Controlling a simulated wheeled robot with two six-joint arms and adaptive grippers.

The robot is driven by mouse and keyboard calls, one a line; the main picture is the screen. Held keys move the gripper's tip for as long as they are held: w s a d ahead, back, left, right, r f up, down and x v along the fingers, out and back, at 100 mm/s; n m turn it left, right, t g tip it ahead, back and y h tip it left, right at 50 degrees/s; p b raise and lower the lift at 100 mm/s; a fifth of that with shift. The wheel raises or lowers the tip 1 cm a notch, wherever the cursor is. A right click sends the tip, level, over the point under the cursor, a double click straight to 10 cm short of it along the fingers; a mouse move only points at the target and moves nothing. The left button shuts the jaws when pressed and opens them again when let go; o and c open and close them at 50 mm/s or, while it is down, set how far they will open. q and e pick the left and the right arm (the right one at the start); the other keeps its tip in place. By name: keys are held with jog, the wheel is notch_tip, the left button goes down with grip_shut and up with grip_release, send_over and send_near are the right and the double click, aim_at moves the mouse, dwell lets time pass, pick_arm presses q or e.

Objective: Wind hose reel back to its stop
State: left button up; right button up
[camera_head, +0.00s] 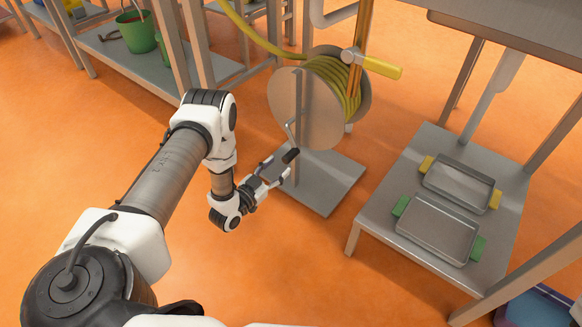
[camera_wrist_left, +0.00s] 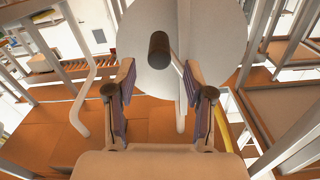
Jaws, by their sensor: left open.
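The hose reel (camera_head: 320,115) has grey round side discs and yellow hose (camera_head: 341,82) wound between them. It stands on a grey base plate (camera_head: 325,190). A bent metal crank on its near side ends in a dark handle (camera_head: 291,155). My left gripper (camera_head: 277,171) is open just below and left of this handle. In the left wrist view, the dark handle (camera_wrist_left: 159,48) points at the camera, ahead of and between the spread fingers of my left gripper (camera_wrist_left: 159,80). The fingers look apart from it. My right gripper is not in view.
A metal table (camera_head: 385,205) with two shallow trays (camera_head: 438,229) stands to the right of the reel. A yellow lever (camera_head: 382,67) sticks out above the reel. A shelf with a green bucket (camera_head: 137,34) is behind at left. Orange floor in front is clear.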

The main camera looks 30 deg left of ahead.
aim_at(295, 151)
pick_arm(q)
jog(key=w+b, duration=0.1)
jog(key=w, duration=0.1)
jog(key=w+b, duration=0.1)
jog(key=w, duration=0.1)
jog(key=w+b, duration=0.1)
jog(key=w, duration=0.1)
jog(key=shift+w+d+f, duration=0.1)
jog(key=shift+d, duration=0.15)
jog(key=shift+w, duration=0.45)
grip_shut()
